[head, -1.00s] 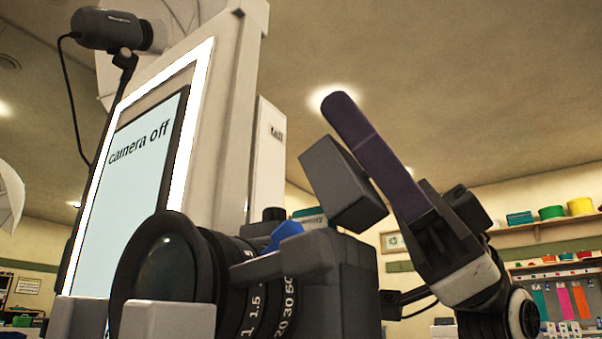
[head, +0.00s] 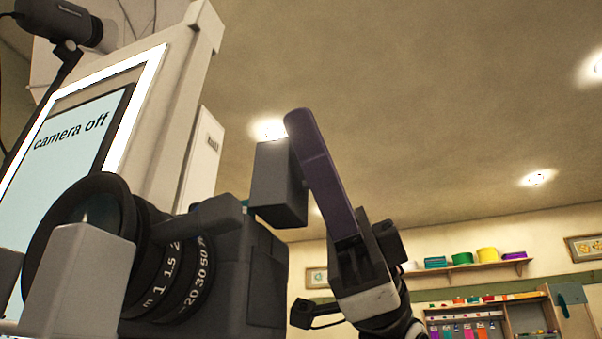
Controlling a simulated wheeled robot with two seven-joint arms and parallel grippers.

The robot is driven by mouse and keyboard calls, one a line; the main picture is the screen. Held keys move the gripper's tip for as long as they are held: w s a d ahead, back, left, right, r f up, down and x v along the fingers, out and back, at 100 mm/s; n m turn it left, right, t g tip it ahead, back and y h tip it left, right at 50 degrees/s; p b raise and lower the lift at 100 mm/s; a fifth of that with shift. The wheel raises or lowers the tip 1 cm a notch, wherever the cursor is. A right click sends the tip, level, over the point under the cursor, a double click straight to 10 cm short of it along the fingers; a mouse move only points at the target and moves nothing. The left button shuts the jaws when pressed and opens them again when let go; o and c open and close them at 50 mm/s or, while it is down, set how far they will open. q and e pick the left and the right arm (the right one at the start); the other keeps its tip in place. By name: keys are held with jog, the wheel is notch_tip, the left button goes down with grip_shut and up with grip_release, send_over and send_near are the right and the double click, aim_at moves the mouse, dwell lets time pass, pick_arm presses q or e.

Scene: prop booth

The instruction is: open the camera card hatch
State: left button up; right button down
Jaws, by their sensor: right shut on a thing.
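The dark grey camera (head: 258,285) stands at the lower left, its ringed lens facing left. My right gripper (head: 352,240) is at the right of the camera, beyond its body. It is shut on a long purple bar (head: 318,165) that points up and slightly left. A dark grey block (head: 278,183) sits against the left side of the bar, above the camera's rear corner. I cannot tell whether it belongs to the camera. I cannot make out the card hatch; the camera's far and rear sides are hidden. My left gripper is not seen.
A tall panel with a lit screen reading "camera off" (head: 65,140) rises behind the camera on the left. Shelves with colored boxes (head: 470,262) are far back at the right. The upper right is open air.

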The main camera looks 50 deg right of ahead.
jog(key=shift+s, duration=0.3)
jog(key=c, duration=1.7)
grip_release()
jog(key=shift+s, duration=0.15)
jog(key=shift+c, duration=0.2)
jog(key=shift+w+d, duration=0.1)
jog(key=shift+w, duration=0.1)
jog(key=v, duration=1)
jog(key=shift+f, duration=0.15)
jog(key=shift+c, duration=0.3)
